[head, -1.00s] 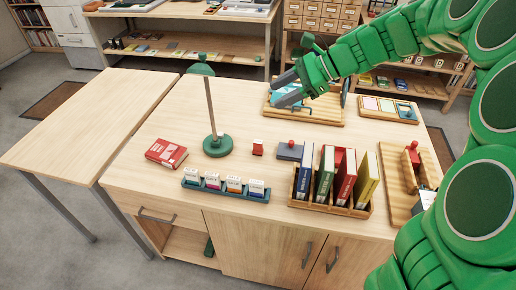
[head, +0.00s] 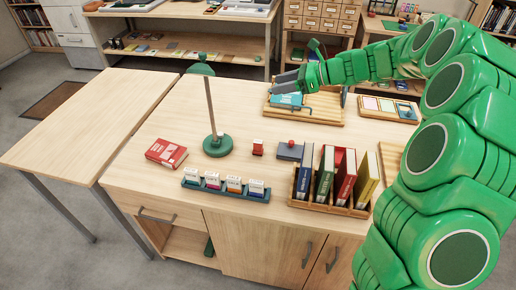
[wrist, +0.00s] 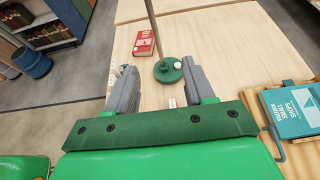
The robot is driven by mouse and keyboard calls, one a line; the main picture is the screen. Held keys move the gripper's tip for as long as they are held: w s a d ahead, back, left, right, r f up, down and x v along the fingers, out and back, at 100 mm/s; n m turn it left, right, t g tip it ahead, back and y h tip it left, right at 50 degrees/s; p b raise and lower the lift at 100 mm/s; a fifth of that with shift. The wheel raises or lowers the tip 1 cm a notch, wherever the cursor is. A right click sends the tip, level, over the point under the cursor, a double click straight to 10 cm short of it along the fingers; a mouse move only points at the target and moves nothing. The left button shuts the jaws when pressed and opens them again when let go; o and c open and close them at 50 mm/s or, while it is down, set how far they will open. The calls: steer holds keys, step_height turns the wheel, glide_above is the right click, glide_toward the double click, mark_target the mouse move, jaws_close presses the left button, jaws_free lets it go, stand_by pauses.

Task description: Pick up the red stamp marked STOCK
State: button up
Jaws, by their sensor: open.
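A small red block with a pale label (head: 258,147) stands alone on the table, right of the lamp base. Several small blocks with white faces and coloured lower parts sit in a teal rack (head: 225,190) near the front edge. The lettering is too small to read, so I cannot tell which is marked STOCK. My gripper (head: 280,82) is open and empty at the back of the table, over the wooden tray with the teal book. In the wrist view, my gripper (wrist: 152,88) has its fingers spread, and the left finger partly hides the rack.
A wooden book rack (head: 330,205) holds upright books at the front right. The left table is clear.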

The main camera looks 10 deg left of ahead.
glide_toward(259, 141)
steer(key=shift+s+a+f, duration=0.1)
steer(key=shift+a+f, duration=0.8)
steer(key=shift+a, duration=0.15)
steer(key=shift+x, duration=3.9)
steer(key=shift+d+f, duration=0.1)
steer(key=shift+f, duration=0.05)
jaws_close()
